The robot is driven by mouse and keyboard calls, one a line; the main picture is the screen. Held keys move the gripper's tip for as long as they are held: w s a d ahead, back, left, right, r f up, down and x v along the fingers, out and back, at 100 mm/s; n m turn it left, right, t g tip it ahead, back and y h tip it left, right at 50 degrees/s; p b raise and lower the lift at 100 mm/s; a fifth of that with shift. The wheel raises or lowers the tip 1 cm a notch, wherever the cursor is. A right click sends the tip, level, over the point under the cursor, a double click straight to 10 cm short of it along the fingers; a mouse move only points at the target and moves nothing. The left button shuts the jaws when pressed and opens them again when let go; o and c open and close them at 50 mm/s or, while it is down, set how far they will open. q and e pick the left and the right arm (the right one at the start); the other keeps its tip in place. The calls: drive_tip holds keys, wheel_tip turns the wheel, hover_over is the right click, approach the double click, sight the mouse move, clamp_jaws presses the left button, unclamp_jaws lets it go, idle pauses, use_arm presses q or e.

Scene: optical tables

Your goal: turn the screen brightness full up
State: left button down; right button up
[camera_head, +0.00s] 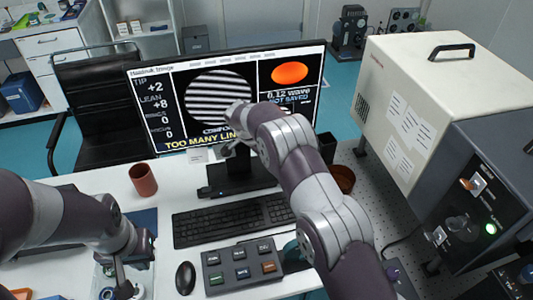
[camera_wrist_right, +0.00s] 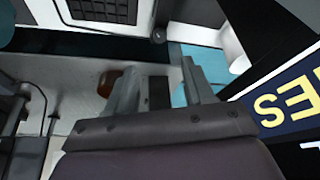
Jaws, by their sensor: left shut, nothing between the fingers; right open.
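The monitor (camera_head: 285,97) stands on the white desk and is lit, with grey stripes, an orange oval and yellow text reading "TOO MANY LIN…". My right gripper (camera_head: 228,150) is in front of the screen's lower edge, partly hidden by its own arm. In the right wrist view its two fingers (camera_wrist_right: 155,85) are apart with nothing clearly held between them. The screen (camera_wrist_right: 290,105) fills the right side there, its lettering upside down. I cannot make out a brightness control in either view. My left gripper (camera_head: 120,284) is shut and empty at the lower left.
A black keyboard (camera_head: 232,220), a mouse (camera_head: 185,278) and a button pad (camera_head: 242,268) lie in front of the monitor. A brown cup (camera_head: 143,180) stands left. A cream box (camera_head: 425,90) and a dark control unit (camera_head: 480,205) stand right.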

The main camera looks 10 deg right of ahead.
drive_tip(key=s+d+n+t+y+b, duration=0.2)
drive_tip(key=d+b, duration=0.2)
drive_tip(key=b, duration=1)
drive_tip(key=w+f+n, duration=0.1)
drive_tip(key=f+n, duration=0.1)
drive_tip(key=f, duration=0.2)
drive_tip(key=w+f+n+p, duration=0.1)
drive_tip(key=f+n, duration=0.1)
drive_tip(key=f, duration=0.1)
drive_tip(key=w+f+n, duration=0.1)
drive_tip(key=f+n, duration=0.2)
drive_tip(key=f, duration=0.1)
drive_tip(key=shift+w+d+f+t+y, duration=0.3)
drive_tip(key=shift+w+d, duration=0.1)
clamp_jaws()
